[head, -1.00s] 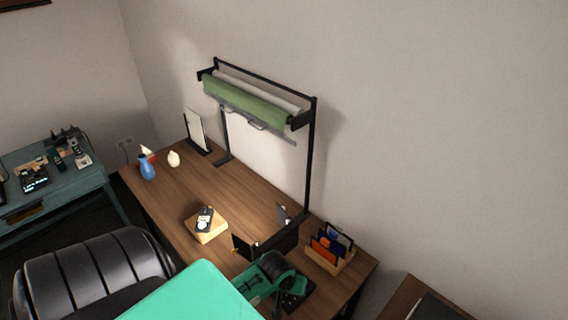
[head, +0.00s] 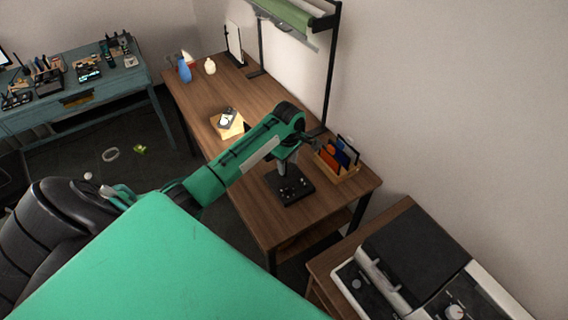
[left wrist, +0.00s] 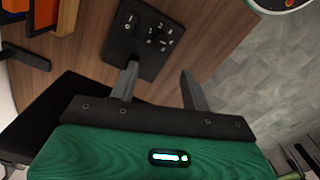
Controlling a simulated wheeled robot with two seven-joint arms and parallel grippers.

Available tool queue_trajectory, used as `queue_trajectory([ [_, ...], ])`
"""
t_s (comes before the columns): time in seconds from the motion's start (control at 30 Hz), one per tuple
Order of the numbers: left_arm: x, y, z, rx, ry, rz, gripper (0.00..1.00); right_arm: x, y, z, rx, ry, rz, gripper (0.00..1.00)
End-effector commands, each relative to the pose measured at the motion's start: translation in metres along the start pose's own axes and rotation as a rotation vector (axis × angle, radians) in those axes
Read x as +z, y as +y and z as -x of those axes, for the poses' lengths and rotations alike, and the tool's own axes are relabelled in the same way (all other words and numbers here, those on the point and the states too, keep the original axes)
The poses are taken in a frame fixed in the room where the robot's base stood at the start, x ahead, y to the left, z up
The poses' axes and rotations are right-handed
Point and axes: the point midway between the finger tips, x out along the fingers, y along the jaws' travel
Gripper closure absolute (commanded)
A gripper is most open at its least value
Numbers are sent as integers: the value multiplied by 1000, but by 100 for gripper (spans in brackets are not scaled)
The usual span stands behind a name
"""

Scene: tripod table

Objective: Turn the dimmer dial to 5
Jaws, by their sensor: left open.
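The dimmer is a black panel (head: 291,187) lying near the front right part of the wooden table. In the left wrist view the panel (left wrist: 116,48) shows a small I/0 switch (left wrist: 129,22) and a dial (left wrist: 158,37) ringed by white numerals. I cannot tell which numeral the dial points to. My left gripper (head: 289,174) hangs from the green arm over the panel in the head view. In the left wrist view its fingers (left wrist: 158,73) are spread and empty, with the left fingertip overlapping the panel's near edge. Contact cannot be judged. My right gripper is not in view.
A wooden organizer (head: 337,170) with orange and blue items stands close beside the panel. A wooden block with a small device (head: 227,119), a blue vase (head: 184,70) and a rack post (head: 329,75) are further back. Another table with a knobbed device (head: 455,312) is at lower right.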

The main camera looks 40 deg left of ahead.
Motion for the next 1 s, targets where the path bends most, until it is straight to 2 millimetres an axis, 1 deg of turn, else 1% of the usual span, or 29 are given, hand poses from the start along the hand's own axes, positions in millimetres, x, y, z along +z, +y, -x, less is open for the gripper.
queue_trajectory([
  [0.1, 0, -2, -17, -5, 0, -1, 52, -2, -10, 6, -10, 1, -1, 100],
  [0.17, 1, -2, -30, -6, 0, -2, 52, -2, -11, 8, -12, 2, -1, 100],
  [0.4, 1, -2, -81, -3, 0, -2, 52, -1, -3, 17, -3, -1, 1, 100],
  [0.6, 1, -1, -113, -2, -1, -3, 52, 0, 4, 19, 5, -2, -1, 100],
  [0.8, 1, -1, -128, 1, 0, -4, 52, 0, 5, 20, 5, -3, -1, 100],
  [1.0, 1, -1, -131, 1, 0, -5, 52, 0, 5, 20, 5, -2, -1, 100],
])
